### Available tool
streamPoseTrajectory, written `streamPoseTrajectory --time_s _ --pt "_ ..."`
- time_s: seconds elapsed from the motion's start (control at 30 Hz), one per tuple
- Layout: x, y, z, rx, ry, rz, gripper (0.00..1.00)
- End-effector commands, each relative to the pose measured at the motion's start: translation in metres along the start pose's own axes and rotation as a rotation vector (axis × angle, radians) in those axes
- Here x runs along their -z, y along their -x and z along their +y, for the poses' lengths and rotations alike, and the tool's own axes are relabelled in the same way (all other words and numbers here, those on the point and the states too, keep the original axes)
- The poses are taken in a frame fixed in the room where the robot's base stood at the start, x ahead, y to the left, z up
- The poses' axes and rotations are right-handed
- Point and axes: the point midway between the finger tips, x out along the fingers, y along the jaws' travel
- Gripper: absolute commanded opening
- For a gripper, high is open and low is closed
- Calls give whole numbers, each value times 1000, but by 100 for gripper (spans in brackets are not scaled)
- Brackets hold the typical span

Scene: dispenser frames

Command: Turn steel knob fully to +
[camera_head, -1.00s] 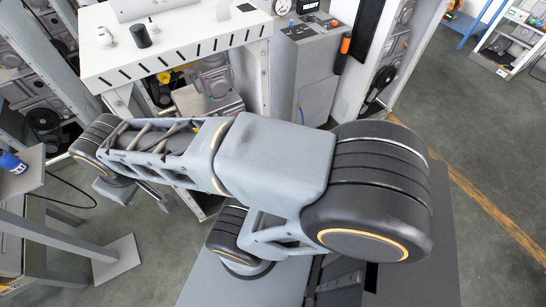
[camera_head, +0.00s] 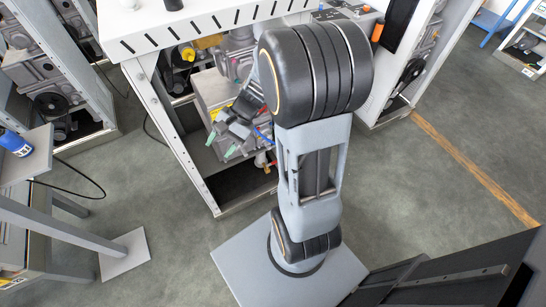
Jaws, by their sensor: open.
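I cannot make out a steel knob or a + mark in this view; my arm covers part of the dispenser frame. My gripper (camera_head: 221,147) shows left of my arm, in front of the grey machinery (camera_head: 215,92) under the white top (camera_head: 205,22). Its two green-tipped fingers are apart, point down and to the left, and hold nothing that I can see. I cannot tell whether it touches the machinery.
A yellow part (camera_head: 188,53) sits under the white top. More machine frames stand at left (camera_head: 50,75) and right (camera_head: 412,72). A blue cylinder (camera_head: 14,143) stands on a grey shelf at left. The floor (camera_head: 430,190) at right is clear.

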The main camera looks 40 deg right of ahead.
Motion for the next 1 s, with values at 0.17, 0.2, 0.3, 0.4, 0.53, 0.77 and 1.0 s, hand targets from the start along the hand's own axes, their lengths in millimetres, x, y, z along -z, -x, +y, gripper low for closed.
streamPoseTrajectory --time_s 0.17,0.2,0.3,0.4,0.53,0.77,1.0 --pt "110 -46 23 401 -432 -205 51" --pt "136 -51 30 500 -519 -239 51" --pt "203 -63 58 756 -724 -305 51" --pt "266 -73 100 1009 -902 -340 51" --pt "332 -89 165 1308 -1085 -339 51" --pt "394 -118 269 1683 -1279 -274 51" --pt "413 -133 314 1841 -1349 -218 51"
